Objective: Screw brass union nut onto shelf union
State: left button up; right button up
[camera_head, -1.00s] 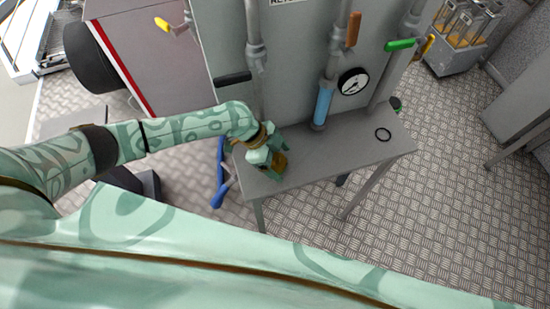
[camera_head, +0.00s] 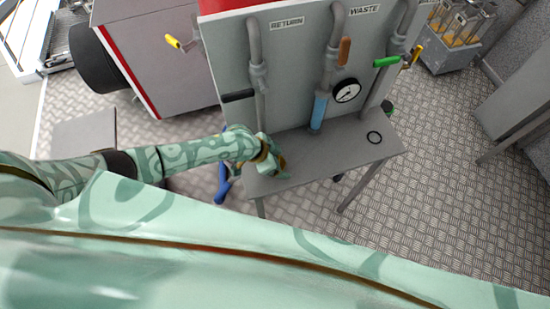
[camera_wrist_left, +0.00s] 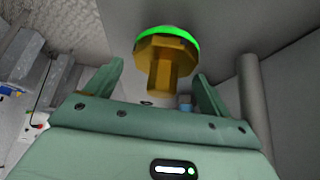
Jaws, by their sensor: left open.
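My left gripper (camera_head: 275,166) is at the left end of the grey shelf. In the left wrist view its two fingers (camera_wrist_left: 159,74) are spread apart. A brass faceted nut with a stem and a bright green ring (camera_wrist_left: 166,62) shows between and beyond the fingertips, with visible space on both sides. I cannot tell how far it is from them or whether it sits on the union. In the head view the gripper mostly hides this spot. The shelf union is not clearly distinguishable. My right gripper is not in view.
The grey shelf (camera_head: 325,157) stands before a panel with pipes. A black pipe handle (camera_head: 238,96) is above my left gripper. The middle of the shelf is clear.

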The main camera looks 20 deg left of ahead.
aim_at(279, 158)
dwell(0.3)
pick_arm(q)
jog(key=shift+r+p, duration=1.85)
jog(key=shift+r, duration=0.2)
